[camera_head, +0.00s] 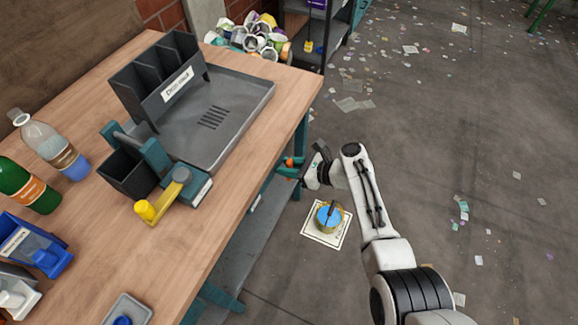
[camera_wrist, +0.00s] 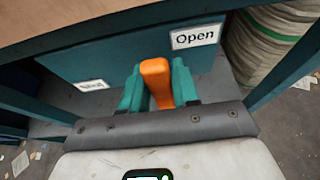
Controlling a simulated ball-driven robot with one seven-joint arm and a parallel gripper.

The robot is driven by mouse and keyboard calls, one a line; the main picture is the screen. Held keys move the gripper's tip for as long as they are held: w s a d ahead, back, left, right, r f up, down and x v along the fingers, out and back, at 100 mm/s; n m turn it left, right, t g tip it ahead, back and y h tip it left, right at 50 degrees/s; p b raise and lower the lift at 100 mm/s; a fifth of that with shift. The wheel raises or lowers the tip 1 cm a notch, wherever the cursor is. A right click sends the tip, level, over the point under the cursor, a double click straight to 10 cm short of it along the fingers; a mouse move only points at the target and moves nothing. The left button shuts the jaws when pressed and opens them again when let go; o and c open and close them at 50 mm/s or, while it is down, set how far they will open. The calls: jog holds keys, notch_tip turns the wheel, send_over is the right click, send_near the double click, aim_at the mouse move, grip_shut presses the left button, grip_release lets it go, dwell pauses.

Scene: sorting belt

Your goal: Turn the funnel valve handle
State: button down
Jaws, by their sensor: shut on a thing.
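An orange valve handle (camera_wrist: 157,78) stands out from a teal panel (camera_wrist: 130,58) under the bench edge in the wrist view. My gripper (camera_wrist: 158,92) has its two teal fingers on either side of the handle and is shut on it. A white "Open" label (camera_wrist: 196,36) is on the panel to the right of the handle. Another label (camera_wrist: 92,85), upside down and hard to read, is lower left. In the head view, my gripper (camera_head: 288,170) is at the bench's right side, with a bit of the orange handle (camera_head: 290,161) showing. The funnel itself cannot be made out.
The wooden bench (camera_head: 245,170) holds a dark tray (camera_head: 235,105), a yellow-handled device (camera_head: 170,195), bottles and bins. A blue-and-yellow container (camera_head: 329,215) stands on a floor mat (camera_head: 318,238) below my gripper. A striped sack-like thing (camera_wrist: 268,45) is at right. Open floor with litter lies right.

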jog(key=shift+d+f, duration=0.1)
jog(key=c, duration=0.9)
grip_release()
jog(key=p+v, duration=0.3)
jog(key=v, duration=0.7)
jog(key=shift+s+d+r, duration=0.15)
jog(key=shift+d+r, duration=0.05)
jog(key=shift+d, duration=0.15)
jog(key=shift+s+f, duration=0.1)
jog(key=s+d+f+n+g+h, duration=0.2)
jog(key=s+d+f+n+h, duration=0.3)
jog(key=s+n, duration=0.45)
jog(key=s+d+r+n+h, duration=0.2)
jog(key=s+d+n, duration=0.2)
jog(key=s, duration=0.5)
jog(key=s+d+r+n+g+h, duration=0.1)
jog(key=s+d+r+n+h, duration=0.2)
jog(key=s+d, duration=0.4)
jog(key=s+d+r+n+h, duration=0.3)
jog(key=s+d+n, duration=0.2)
jog(key=s, duration=0.5)
jog(key=shift+s+d+r, duration=0.25)
jog(key=shift+s+d, duration=0.05)
jog(key=shift+d, duration=0.25)
